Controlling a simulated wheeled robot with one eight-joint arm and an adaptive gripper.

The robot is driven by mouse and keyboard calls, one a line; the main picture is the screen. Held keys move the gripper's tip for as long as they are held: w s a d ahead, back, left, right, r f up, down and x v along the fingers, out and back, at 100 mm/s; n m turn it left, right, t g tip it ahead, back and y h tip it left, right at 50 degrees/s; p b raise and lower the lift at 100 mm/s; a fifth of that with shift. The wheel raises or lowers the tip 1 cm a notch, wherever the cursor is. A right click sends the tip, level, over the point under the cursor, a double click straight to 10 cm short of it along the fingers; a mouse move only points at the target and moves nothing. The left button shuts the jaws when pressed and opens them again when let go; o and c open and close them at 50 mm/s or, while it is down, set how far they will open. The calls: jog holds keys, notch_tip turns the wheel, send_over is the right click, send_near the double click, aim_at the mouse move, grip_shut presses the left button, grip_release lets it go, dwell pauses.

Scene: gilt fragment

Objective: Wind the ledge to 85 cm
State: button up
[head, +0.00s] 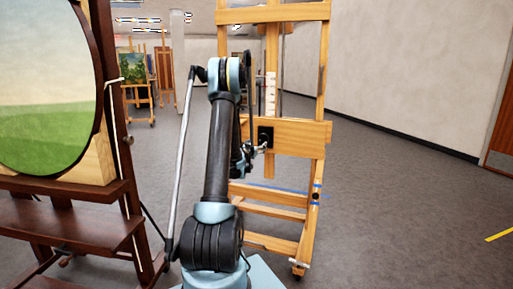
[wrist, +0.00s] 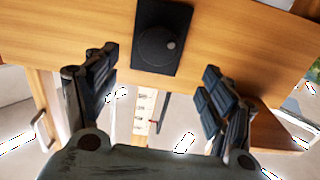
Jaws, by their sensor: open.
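The pale wooden easel (head: 318,90) stands right of centre in the head view, its ledge (head: 305,133) a broad horizontal board. A black plate (head: 265,137) with a round knob is fixed to the ledge; in the wrist view the black knob (wrist: 155,46) shows close up, with a small grey spot on it. A white scale strip (head: 270,93) runs up the mast; it also shows in the wrist view (wrist: 144,112) with a red mark, its figures too small to read. My gripper (wrist: 158,68) is open and empty, its fingers spread on either side below the knob, apart from it.
A dark wooden easel (head: 120,190) with a round landscape painting (head: 45,85) stands close on the left. More easels (head: 138,85) stand at the back. Blue tape (head: 316,195) marks the pale easel's lower frame. Grey floor (head: 400,200) is clear on the right, before the wall.

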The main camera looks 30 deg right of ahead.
aim_at(263, 139)
jog(key=v, duration=0.4)
jog(key=x, duration=1.6)
jog(key=shift+w+d, duration=0.2)
jog(key=shift+d, duration=0.15)
jog(key=c, duration=1.1)
